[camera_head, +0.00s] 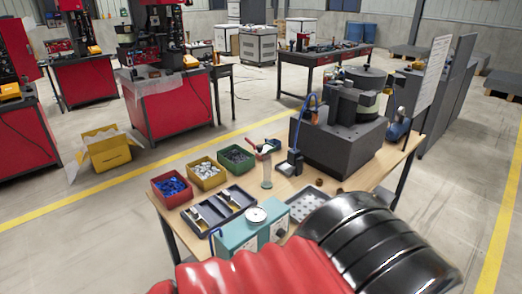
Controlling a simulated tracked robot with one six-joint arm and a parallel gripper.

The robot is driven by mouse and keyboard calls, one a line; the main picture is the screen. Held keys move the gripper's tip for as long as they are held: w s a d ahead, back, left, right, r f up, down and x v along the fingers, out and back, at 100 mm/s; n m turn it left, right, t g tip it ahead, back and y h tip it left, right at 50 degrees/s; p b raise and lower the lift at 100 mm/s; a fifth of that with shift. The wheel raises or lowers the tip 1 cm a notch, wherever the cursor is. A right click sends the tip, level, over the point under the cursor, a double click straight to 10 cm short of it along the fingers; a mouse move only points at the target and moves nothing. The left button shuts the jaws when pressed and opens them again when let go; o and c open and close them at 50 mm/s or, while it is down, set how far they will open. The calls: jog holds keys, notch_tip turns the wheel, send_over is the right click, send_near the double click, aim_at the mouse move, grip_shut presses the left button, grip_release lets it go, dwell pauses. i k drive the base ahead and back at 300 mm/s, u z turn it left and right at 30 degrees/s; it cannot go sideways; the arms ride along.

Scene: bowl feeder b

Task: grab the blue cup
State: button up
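I cannot make out a clear blue cup. A small blue object (398,129) stands at the right end of the wooden table, beside the dark machine; it is too small to tell if it is a cup. Blue parts (172,186) lie in a red bin (160,199) at the table's left end. The ribbed red and black shape across the bottom appears to be my arm, and it hides the table's near right part. My gripper's fingers are not visible.
The wooden table (285,187) also carries a yellow bin (205,184), a green bin (236,168), a dark divided tray (217,222), a teal box with a dial (238,240), a perforated grey tray (305,213) and a bowl feeder (343,150). A tall grey cabinet (447,95) stands close right.

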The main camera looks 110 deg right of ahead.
aim_at(277, 142)
jog(key=i, duration=0.8)
jog(key=z, duration=2.9)
jog(key=i, duration=1)
